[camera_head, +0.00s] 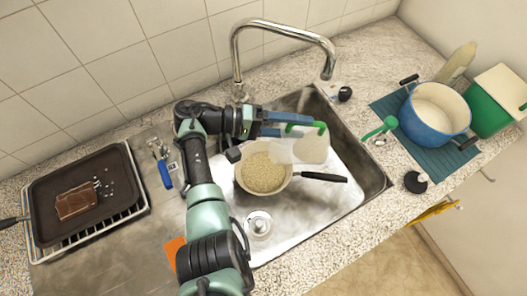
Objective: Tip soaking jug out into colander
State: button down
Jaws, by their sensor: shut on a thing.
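The jug (312,150) is a clear, pale vessel with a green handle (307,126). My gripper (296,124) is shut on it at the green handle and holds it over the sink. The jug looks tilted to the left, though its outline is faint. Beneath its left side, the colander (263,188) appears as a round, pale bowl with a long black handle pointing right. It sits in the sink and holds a heap of beige grains (262,171). Any holes in it are too small to see. The jug's remaining contents are hard to make out.
The faucet (285,28) arches behind the jug. A blue pot (432,125) stands on a teal mat at right, beside a green bin (496,107). A dark pan (85,192) lies on a rack at left. The sink's front right (325,215) is clear.

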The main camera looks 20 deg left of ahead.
aim_at(326, 134)
jog(key=d+y+p, duration=0.1)
jog(key=w+d+p, duration=0.1)
jog(key=d, duration=0.1)
jog(key=d+f+y+p, duration=0.1)
jog(key=shift+w+d+f+g+y+p, duration=0.1)
jog(key=shift+w+d+g+y+p, duration=0.1)
jog(key=shift+d+g+y+p, duration=0.15)
jog(key=d+y+p, duration=0.1)
jog(key=p, duration=0.1)
jog(key=w+d+g+y+p, duration=0.1)
jog(key=p, duration=0.1)
jog(key=shift+d+f+y, duration=0.1)
jog(key=shift+d+y, duration=0.1)
jog(key=shift+y, duration=0.15)
jog(key=shift+w+d+r+g+y+p, duration=0.55)
jog(key=shift+d+r+y, duration=0.45)
jog(key=shift+d+y, duration=0.6)
jog(key=shift+w+d+r+g+y+p, duration=0.55)
jog(key=shift+d+r+y, duration=0.5)
jog(key=shift+d+y, duration=0.5)
jog(key=shift+w+d+r+g+y+p, duration=0.5)
jog(key=shift+d+r+y, duration=0.5)
jog(key=shift+d+y, duration=0.6)
jog(key=shift+s+a, duration=0.1)
